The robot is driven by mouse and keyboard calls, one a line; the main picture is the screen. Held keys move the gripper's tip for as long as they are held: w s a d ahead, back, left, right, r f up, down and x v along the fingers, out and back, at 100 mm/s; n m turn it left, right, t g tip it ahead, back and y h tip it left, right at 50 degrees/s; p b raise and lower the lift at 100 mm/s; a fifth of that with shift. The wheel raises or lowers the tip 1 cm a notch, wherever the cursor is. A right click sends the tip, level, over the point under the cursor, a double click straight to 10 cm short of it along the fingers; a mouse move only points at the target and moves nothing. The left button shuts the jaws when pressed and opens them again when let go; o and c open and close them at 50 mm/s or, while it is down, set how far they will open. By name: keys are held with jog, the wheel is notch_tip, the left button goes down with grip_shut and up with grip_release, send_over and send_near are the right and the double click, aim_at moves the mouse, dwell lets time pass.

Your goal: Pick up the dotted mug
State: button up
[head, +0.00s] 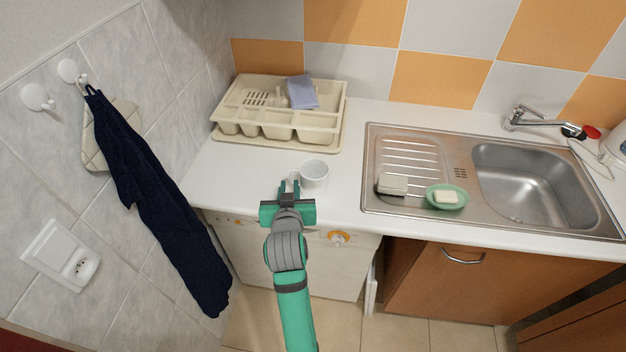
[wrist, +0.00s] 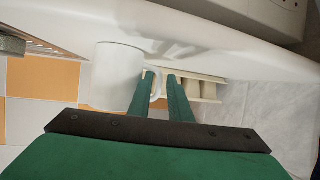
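A white mug (head: 314,172) stands upright on the white counter, between the dish rack and the sink. No dots show on it in either view. In the wrist view the mug (wrist: 116,77) is large, with its handle (wrist: 156,84) towards my fingers. My gripper (head: 290,185) is at the mug's left front side in the head view. In the wrist view my gripper (wrist: 160,82) has its two fingers apart, with the handle showing in the gap between them. I cannot tell whether either finger touches the handle.
A beige dish rack (head: 323,122) with a purple cloth (head: 302,92) stands behind the mug. The steel sink (head: 375,150) is to the right, with a sponge (head: 393,184) and a green soap dish (head: 433,190). A dark towel (head: 160,200) hangs on the left wall.

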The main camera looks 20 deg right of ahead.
aim_at(289, 179)
jog(key=shift+r+x, duration=0.15)
jog(key=shift+x, duration=1)
jog(key=shift+r+x, duration=0.1)
jog(key=shift+x, duration=1.05)
jog(key=shift+w, duration=0.15)
grip_shut()
jog(key=shift+w+r, duration=0.1)
jog(key=shift+r, duration=0.05)
